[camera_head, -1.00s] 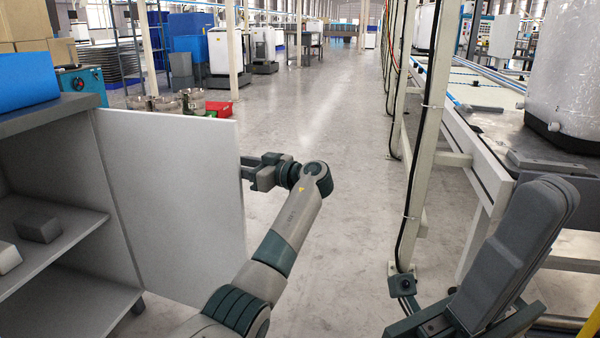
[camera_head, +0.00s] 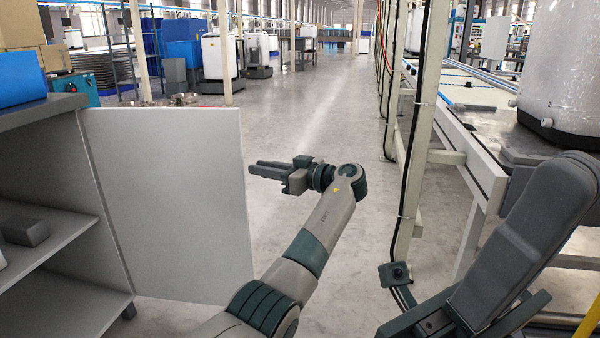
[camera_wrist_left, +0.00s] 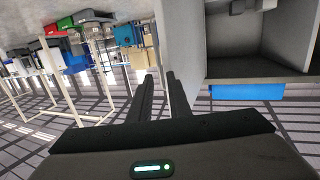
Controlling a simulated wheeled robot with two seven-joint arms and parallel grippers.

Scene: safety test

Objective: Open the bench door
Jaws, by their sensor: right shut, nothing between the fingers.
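The bench door (camera_head: 175,200) is a plain light-grey panel. It stands swung out from the open front of the grey bench cabinet (camera_head: 35,112), with its inside shelf in view. My left gripper (camera_head: 252,167) is just right of the door's free edge in the head view, its fingers pointing left at the door. In the left wrist view its two fingers (camera_wrist_left: 160,76) are apart, with the pale door panel (camera_wrist_left: 180,40) beyond them. I see no grip on the door; contact cannot be told.
A blue box (camera_head: 20,78) sits on the bench top and a dark grey block (camera_head: 25,230) on the shelf. A clear floor aisle (camera_head: 310,120) runs ahead. White posts (camera_head: 420,130) and a conveyor frame (camera_head: 480,170) stand on the right.

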